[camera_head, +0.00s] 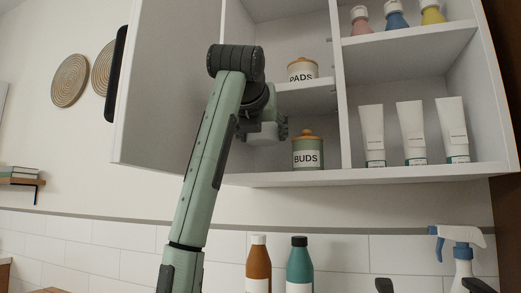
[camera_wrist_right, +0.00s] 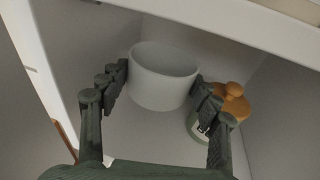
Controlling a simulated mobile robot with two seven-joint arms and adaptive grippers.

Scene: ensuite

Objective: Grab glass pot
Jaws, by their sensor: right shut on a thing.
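A pale, frosted glass pot (camera_wrist_right: 163,82) without a lid stands between the fingers of my right gripper (camera_wrist_right: 162,84) in the right wrist view. The fingers touch it on both sides, and the gripper is shut on it. In the head view the pot (camera_head: 263,132) is in the lower left compartment of the open wall cabinet, partly hidden by my right gripper (camera_head: 268,120) and wrist. I cannot tell whether its base still touches the shelf. My left gripper is not in view.
A green BUDS jar (camera_head: 307,153) with an orange lid stands close right of the pot. A PADS jar (camera_head: 302,70) sits on the shelf above. White tubes (camera_head: 410,133) fill the right compartment. The cabinet door (camera_head: 165,85) stands open left of my arm. Bottles (camera_head: 299,265) stand below.

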